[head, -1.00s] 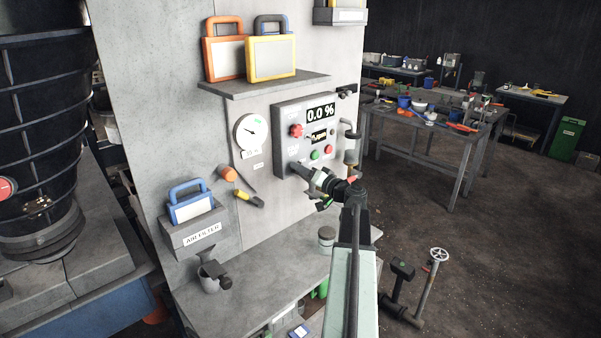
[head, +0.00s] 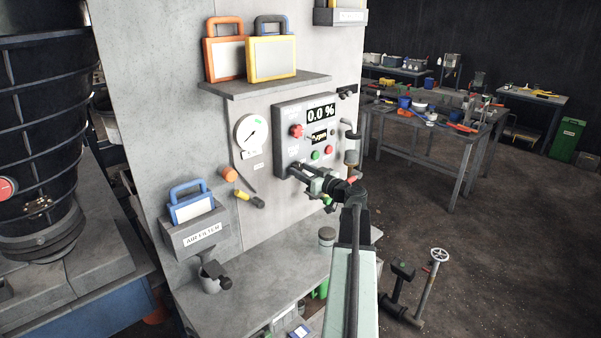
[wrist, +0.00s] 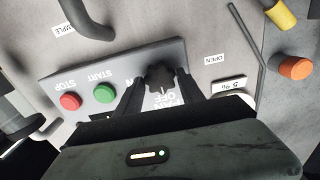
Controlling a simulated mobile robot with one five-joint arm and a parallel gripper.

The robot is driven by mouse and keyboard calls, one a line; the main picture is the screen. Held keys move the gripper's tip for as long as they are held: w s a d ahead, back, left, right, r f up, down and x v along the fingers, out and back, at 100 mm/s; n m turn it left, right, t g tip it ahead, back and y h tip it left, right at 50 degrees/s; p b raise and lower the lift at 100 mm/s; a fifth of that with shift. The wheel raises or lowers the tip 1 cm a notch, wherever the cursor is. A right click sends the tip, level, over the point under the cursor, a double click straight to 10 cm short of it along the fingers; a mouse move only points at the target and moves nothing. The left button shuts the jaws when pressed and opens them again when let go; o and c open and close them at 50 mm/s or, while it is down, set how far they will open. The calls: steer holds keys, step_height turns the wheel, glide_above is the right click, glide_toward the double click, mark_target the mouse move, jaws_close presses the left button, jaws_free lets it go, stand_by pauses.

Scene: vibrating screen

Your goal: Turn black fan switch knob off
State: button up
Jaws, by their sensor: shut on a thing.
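The black fan switch knob (wrist: 159,76) is on the grey control panel (wrist: 55,80), above a partly covered FAN label that reads OFF and appears upside down in the wrist view. My gripper (wrist: 160,88) has one finger on each side of the knob and is shut on it. In the head view my gripper (head: 294,170) reaches the lower left corner of the panel (head: 283,125), and it hides the knob there. The knob's exact pointing direction is hard to read.
A red stop button (wrist: 70,101) and a green start button (wrist: 104,93) sit beside the knob. A red knob (head: 296,131) and a display reading 0.0 % (head: 320,113) are higher up. A round gauge (head: 251,132) hangs left of the panel.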

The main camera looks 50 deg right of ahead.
stand_by(0.6)
steer(key=o, duration=1.3)
steer(key=shift+s, duration=0.15)
steer(key=s, duration=0.7)
steer(key=shift+s+a, duration=0.25)
steer(key=shift+a, duration=0.1)
steer(key=shift+f, duration=0.1)
